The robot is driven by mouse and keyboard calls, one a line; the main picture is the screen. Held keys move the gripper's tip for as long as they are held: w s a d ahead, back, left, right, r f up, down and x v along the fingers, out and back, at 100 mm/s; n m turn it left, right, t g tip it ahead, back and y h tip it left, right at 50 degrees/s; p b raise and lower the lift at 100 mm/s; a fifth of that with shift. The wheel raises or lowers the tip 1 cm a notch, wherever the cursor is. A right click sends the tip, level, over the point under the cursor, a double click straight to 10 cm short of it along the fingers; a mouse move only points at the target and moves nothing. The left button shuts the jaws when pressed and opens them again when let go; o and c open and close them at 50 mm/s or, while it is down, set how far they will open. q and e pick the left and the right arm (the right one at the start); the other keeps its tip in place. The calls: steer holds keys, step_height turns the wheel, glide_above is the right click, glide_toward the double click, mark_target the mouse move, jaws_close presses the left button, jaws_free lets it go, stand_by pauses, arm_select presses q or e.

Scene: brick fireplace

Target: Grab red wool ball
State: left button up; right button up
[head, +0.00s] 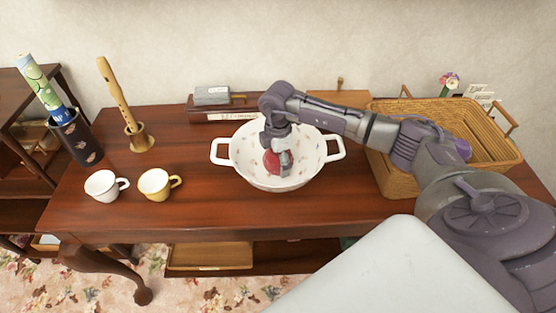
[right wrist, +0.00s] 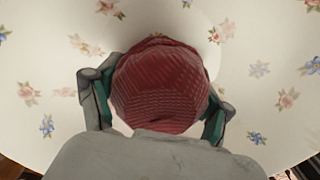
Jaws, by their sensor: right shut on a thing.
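The red wool ball (head: 272,162) is inside a white two-handled bowl (head: 310,172) with a flower pattern, on the wooden table. My right gripper (head: 284,165) reaches down into the bowl and is shut on the ball. In the right wrist view, the ball (right wrist: 160,88) fills the space between the two fingers, one on each side of it. The flowered inside of the bowl (right wrist: 258,70) surrounds it. I cannot tell whether the ball touches the bowl's bottom. My left gripper is not in view.
Left of the bowl stand a white cup (head: 102,187), a yellow cup (head: 155,184), a recorder in a holder (head: 138,137) and a dark vase (head: 75,140). A wicker basket (head: 400,182) is at right, beneath my right arm.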

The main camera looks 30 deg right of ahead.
step_height(320, 180, up, 10)
steer(key=shift+f+b, duration=0.15)
steer(key=shift+b, duration=0.3)
steer(key=shift+r+p, duration=0.45)
steer(key=shift+r, duration=0.2)
step_height(320, 180, up, 4)
steer(key=p, duration=0.3)
steer(key=shift+f+p, duration=0.25)
steer(key=shift+p, duration=0.05)
